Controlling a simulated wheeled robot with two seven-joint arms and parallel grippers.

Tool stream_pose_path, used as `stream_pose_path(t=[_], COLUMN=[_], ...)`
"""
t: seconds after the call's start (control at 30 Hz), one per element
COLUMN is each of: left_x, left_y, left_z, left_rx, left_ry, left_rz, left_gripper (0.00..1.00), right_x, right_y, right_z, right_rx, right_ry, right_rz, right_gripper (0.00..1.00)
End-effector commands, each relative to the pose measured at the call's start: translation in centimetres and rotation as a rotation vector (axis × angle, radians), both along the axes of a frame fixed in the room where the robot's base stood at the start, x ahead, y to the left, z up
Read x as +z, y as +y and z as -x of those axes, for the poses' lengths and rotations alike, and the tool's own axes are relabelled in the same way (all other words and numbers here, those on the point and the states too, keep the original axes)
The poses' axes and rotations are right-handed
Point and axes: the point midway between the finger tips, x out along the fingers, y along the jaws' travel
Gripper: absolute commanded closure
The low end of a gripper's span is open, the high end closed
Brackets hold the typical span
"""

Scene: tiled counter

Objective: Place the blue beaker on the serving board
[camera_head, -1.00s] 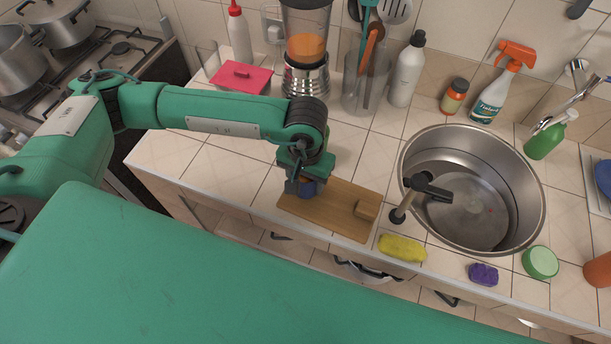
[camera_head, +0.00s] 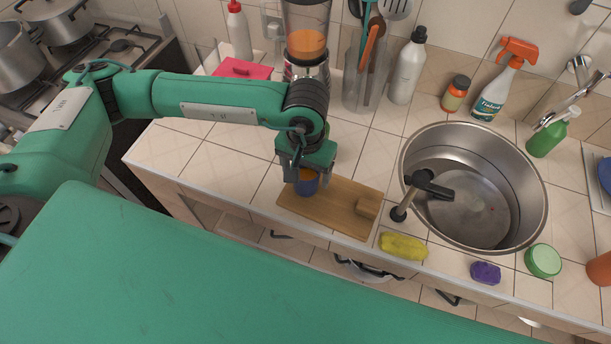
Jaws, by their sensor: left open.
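The blue beaker (camera_head: 307,186) stands upright on the left part of the wooden serving board (camera_head: 335,218), with something orange showing inside its rim. My left gripper (camera_head: 305,176) is just above and around the beaker's top, pointing down. Its fingers are spread, one on each side of the beaker. The gripper hides part of the beaker's far side. My right gripper is not in view.
The steel sink (camera_head: 475,190) with a black-headed tool (camera_head: 425,185) lies to the right. A yellow sponge (camera_head: 403,246) is near the counter edge. A blender (camera_head: 306,45) stands behind my arm.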

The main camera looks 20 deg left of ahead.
Motion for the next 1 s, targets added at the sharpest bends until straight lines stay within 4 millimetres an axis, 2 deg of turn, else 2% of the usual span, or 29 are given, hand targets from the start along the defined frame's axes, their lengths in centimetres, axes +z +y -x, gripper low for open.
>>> stream_pose_path(t=[0.03,0.1,0.3,0.4,0.6,1.0], left_x=[0.8,2.5,6.5,8.0,9.3,9.3], left_y=[-0.1,0.0,-0.1,0.0,0.0,0.0], left_z=[-0.2,-0.1,-0.1,-0.1,0.0,0.0], left_rx=[-0.001,-0.002,-0.002,0.000,0.000,-0.001], left_ry=[-0.007,-0.007,-0.004,-0.004,-0.001,0.000], left_rz=[0.003,0.002,0.001,0.001,0.000,0.000], left_gripper=[0.25,0.25,0.25,0.25,0.25,0.25], right_x=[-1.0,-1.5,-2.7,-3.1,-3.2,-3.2], right_y=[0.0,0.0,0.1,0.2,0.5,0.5], right_z=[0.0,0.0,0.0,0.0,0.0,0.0], right_rx=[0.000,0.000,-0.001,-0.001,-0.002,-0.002], right_ry=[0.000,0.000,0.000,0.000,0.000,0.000], right_rz=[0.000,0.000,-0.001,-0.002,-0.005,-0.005], right_gripper=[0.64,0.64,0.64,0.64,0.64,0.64])
